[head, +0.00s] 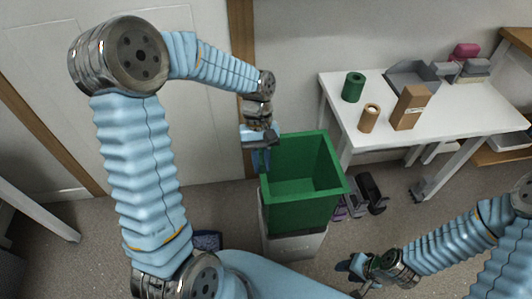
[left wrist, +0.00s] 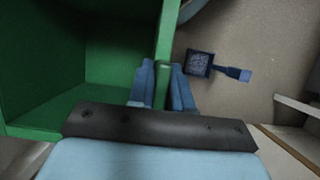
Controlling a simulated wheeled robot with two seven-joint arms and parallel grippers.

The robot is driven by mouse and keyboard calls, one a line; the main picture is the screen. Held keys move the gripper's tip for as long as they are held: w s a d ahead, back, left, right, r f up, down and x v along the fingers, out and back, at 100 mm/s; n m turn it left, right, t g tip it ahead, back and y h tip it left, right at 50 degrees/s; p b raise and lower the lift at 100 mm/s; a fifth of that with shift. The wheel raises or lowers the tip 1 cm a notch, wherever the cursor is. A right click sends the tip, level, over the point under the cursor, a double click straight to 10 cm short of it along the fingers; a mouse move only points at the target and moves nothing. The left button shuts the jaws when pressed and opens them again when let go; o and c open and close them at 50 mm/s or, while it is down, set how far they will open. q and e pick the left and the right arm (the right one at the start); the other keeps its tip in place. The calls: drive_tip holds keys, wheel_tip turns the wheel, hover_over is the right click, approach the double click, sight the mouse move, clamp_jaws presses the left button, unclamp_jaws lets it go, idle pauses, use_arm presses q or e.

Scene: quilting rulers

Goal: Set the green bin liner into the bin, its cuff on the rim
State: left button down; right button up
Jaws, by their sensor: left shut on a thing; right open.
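The green bin liner (head: 303,208) is an open-topped box, upright, over the pale grey bin (head: 294,245). Its outer walls hide the bin's rim, and only the bin's lower part and a strip of its left side show. I cannot tell whether the cuff sits on the rim or hangs above it. My left gripper (head: 262,158) is shut on the liner's left wall. In the left wrist view, the fingers (left wrist: 162,88) pinch the green wall (left wrist: 165,45) from both sides. My right gripper (head: 355,268) is open and empty, low at the right of the bin.
A white table (head: 450,125) at the right holds a green roll (head: 353,87), a brown roll (head: 369,117), a cardboard box (head: 410,107) and a grey tray (head: 412,77). Dark items (head: 371,192) stand on the floor beside the bin. A blue dustpan-like thing (left wrist: 200,63) lies on the floor.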

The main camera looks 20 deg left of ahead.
use_arm(q)
drive_tip(key=shift+f+b, duration=2)
drive_tip(key=shift+f, duration=3.1)
drive_tip(key=shift+s+f, duration=0.1)
drive_tip(key=shift+f, duration=1.8)
